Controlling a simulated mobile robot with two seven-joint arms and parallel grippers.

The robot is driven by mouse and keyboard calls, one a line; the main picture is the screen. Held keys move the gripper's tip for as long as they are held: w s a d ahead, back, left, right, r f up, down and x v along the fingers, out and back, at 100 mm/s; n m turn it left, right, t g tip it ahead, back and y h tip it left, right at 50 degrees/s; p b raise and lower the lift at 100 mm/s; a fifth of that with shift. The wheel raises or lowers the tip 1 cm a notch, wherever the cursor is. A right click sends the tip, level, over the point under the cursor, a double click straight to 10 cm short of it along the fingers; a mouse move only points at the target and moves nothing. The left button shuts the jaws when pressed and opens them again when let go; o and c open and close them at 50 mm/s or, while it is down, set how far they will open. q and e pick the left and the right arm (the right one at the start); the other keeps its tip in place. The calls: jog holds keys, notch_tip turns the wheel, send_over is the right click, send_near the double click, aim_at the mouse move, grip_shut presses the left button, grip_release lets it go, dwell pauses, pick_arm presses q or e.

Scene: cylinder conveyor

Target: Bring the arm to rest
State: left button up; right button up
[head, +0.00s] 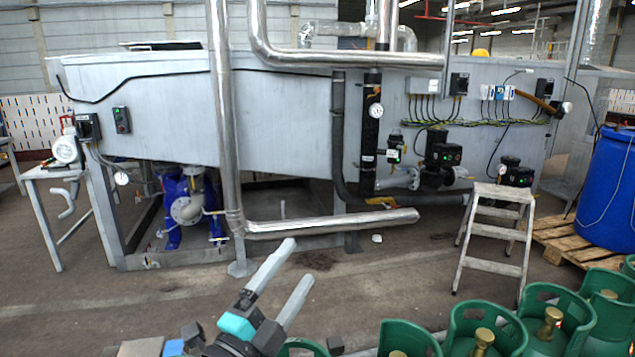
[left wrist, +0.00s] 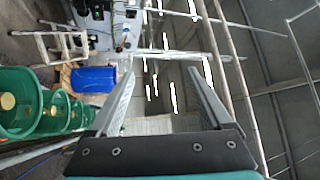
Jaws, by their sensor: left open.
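My left gripper (head: 285,273) is at the lower middle of the head view, with its two grey fingers apart and nothing between them. In the left wrist view its fingers (left wrist: 160,88) spread open with only the distant hall between them. Green gas cylinders (head: 480,330) with brass valves stand in a row at the lower right of the head view, to the right of my left gripper. They also show at the left edge of the left wrist view (left wrist: 20,105). My right gripper does not show.
A large grey metal tank (head: 280,110) with pipes stands behind. A small step ladder (head: 497,230), a blue barrel (head: 608,190) and a wooden pallet (head: 560,235) stand at the right. A small table (head: 50,172) is at the left. The floor at the lower left is clear.

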pick_arm(q)
jog(key=s+a+f+n+g+y, duration=0.35)
jog(key=a+f+n+y, duration=0.25)
jog(key=f+n, duration=0.25)
jog(key=s+a+f+n+g+y, duration=0.3)
jog(key=s+a+f+n+y, duration=0.15)
jog(key=a+f+n, duration=0.35)
jog(key=s+d+f+n+g, duration=0.1)
jog(key=s+f+g, duration=0.4)
jog(key=s, duration=0.4)
jog(key=s+d+f+n+g, duration=0.1)
jog(key=s+f+n+g, duration=0.1)
jog(key=s+f+g, duration=0.5)
jog(key=s+f+t, duration=0.1)
jog(key=s+f, duration=0.1)
jog(key=f, duration=0.9)
jog(key=s+f+t, duration=0.1)
jog(key=s+f, duration=0.1)
jog(key=f, duration=0.8)
jog(key=s+a+f+g, duration=0.1)
jog(key=s+a+f, duration=0.2)
jog(key=s+f, duration=1)
jog(key=shift+s+f+m, duration=0.2)
jog(key=shift+s+m, duration=0.15)
jog(key=shift+s, duration=0.55)
